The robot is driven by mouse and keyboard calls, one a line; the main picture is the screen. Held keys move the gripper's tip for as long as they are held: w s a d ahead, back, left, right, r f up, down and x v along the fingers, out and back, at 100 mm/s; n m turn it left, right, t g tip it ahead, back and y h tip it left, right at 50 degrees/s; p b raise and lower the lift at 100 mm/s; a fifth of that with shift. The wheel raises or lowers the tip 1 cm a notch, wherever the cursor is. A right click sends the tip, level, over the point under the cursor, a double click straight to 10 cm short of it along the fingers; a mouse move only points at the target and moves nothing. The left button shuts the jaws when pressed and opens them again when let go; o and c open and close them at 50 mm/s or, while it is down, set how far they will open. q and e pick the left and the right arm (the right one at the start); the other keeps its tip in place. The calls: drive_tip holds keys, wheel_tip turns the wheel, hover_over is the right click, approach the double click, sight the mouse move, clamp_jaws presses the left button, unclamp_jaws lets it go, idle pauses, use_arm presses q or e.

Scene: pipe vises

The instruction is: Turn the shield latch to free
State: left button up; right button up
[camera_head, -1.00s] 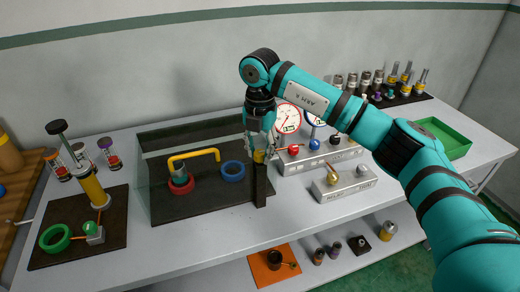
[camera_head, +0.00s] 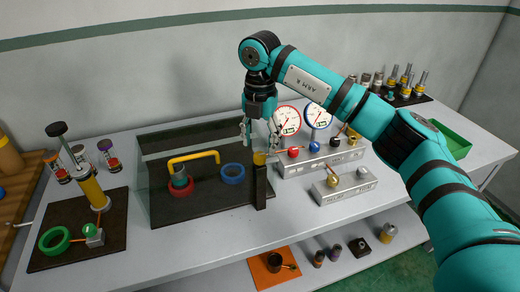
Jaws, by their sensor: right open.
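My right gripper (camera_head: 260,140) points down just above and behind the yellow cap. Its fingers are spread with nothing between them, and the cap shows clear below them. My left gripper is out of view.
Two round gauges (camera_head: 288,120) and a grey valve block (camera_head: 320,160) with coloured knobs stand close right of the post. A smaller grey block (camera_head: 345,188) sits in front. A vise board (camera_head: 70,245) is at left. A green tray (camera_head: 447,138) is at far right.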

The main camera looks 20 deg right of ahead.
sight(260, 154)
wheel_tip(260, 154, up, 8)
